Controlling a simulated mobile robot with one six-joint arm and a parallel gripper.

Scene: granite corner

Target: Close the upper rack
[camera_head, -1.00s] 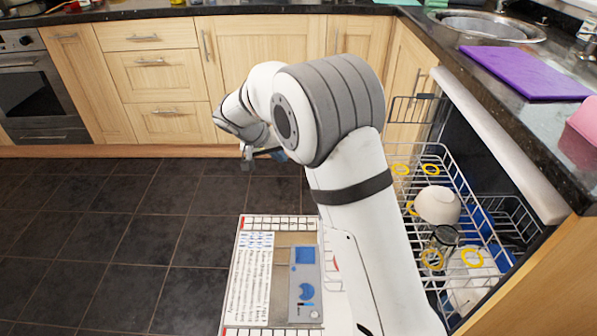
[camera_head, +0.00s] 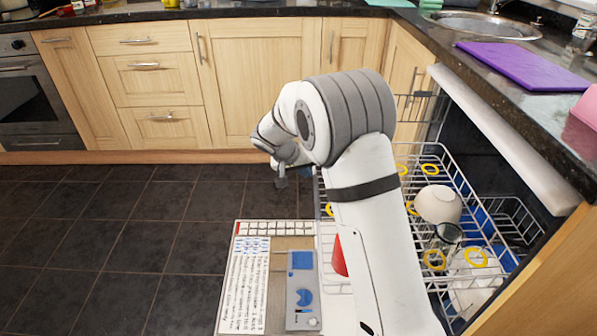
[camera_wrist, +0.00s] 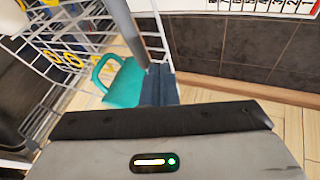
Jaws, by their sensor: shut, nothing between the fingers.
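The upper rack (camera_head: 476,203) is a wire dishwasher basket, pulled out at the right of the head view. It holds a white bowl (camera_head: 438,204), a glass (camera_head: 446,238) and several yellow rings. My arm hides much of its middle. A red item (camera_head: 339,257) shows beside my arm. My gripper (camera_head: 304,172) is shut and empty, close to the rack's far left end. In the wrist view the shut fingers (camera_wrist: 159,84) appear beside the rack wires (camera_wrist: 88,32), overlapping a teal mug (camera_wrist: 124,84). I cannot tell whether they touch the rack.
The white dishwasher front edge (camera_head: 500,140) and granite counter (camera_head: 545,125) bound the rack on the right. A purple board (camera_head: 522,66) lies on the counter. Wooden cabinets (camera_head: 262,80) stand behind. The tiled floor (camera_head: 120,230) at left is clear.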

